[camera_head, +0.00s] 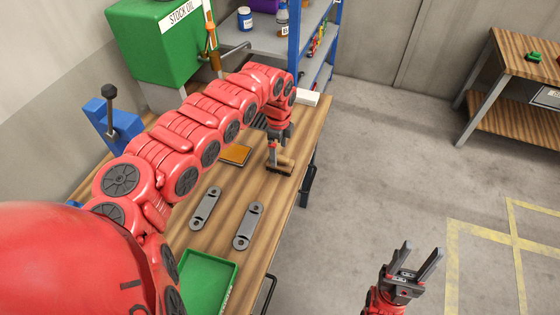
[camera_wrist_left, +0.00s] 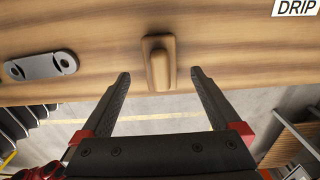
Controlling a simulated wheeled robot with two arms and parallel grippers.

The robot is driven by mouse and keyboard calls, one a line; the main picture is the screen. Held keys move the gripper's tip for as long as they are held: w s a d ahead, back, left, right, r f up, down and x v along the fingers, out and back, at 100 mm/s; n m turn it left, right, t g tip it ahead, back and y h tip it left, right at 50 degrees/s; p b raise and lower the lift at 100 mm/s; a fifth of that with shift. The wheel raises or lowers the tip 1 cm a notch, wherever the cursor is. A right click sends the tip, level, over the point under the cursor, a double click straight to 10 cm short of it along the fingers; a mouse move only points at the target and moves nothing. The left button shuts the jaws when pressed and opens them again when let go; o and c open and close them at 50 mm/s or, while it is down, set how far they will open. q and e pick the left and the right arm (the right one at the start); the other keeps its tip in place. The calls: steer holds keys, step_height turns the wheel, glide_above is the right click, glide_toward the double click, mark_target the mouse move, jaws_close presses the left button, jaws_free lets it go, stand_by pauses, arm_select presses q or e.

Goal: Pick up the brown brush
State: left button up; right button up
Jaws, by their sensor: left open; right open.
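The brown brush (camera_head: 282,165) lies on the wooden workbench (camera_head: 224,238) near its right edge. In the left wrist view the brush (camera_wrist_left: 159,62) appears as a brown block with a raised grip, near the bench edge. My left gripper (camera_head: 274,150) is above the brush, with its fingers open and nothing held. In the left wrist view the brush shows between the two fingertips, and I cannot tell the remaining gap. My right gripper (camera_head: 415,262) is open and empty over the floor, right of the bench.
Two grey metal links (camera_head: 206,208) and (camera_head: 248,226) and a green tray (camera_head: 232,275) lie on the bench nearer me. An orange-brown pad (camera_head: 236,155) lies left of the brush. A green stock oil tank (camera_head: 150,45) and a blue shelf (camera_head: 294,45) stand behind.

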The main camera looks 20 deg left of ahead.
mark_target(281, 157)
arm_select(q)
steer(key=f+p, duration=0.2)
steer(key=f, duration=0.1)
steer(key=shift+d+f, duration=0.25)
steer(key=shift+d, duration=0.1)
steer(key=shift+a+f, duration=0.15)
steer(key=shift+f, duration=0.55)
jaws_close()
steer(key=shift+r, duration=0.1)
steer(key=shift+w+r, duration=0.1)
